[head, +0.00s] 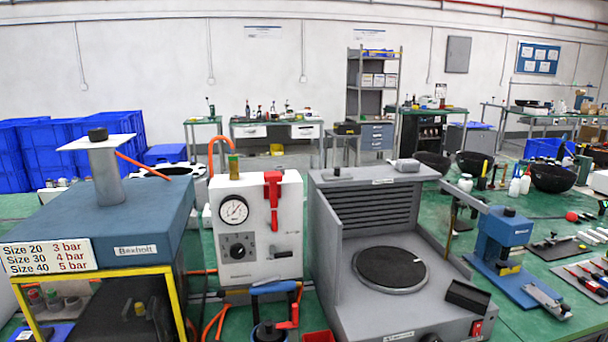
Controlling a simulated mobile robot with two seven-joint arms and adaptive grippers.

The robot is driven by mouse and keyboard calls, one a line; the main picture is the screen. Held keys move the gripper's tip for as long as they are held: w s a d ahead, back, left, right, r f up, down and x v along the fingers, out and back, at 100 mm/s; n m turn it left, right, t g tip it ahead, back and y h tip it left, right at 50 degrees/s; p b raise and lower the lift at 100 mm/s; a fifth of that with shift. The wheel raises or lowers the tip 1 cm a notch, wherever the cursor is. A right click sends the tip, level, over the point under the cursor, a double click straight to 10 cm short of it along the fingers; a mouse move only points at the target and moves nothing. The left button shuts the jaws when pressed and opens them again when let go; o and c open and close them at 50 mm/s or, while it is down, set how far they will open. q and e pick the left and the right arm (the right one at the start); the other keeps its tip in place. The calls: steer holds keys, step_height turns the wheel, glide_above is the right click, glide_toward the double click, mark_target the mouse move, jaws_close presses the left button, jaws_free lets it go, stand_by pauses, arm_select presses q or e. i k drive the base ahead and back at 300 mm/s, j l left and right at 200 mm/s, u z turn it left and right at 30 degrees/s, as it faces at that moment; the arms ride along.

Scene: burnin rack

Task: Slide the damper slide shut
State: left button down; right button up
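The pipe stands on the blue Baxholt oven (125,222) at the left. The plate sticks out past the pipe on both sides, further to the left. The pipe mouth is hidden under it, so I cannot tell how far it covers the opening. Neither of my grippers shows in the head view.
A sign (48,257) hangs on the oven front, above a yellow frame (172,300). A white gauge box (257,235) and a grey machine with a round dark plate (391,268) stand to the right. An orange hose (140,164) runs behind the pipe. Space above the oven looks clear.

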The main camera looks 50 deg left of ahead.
mark_target(337, 175)
steer(key=u, duration=1.4)
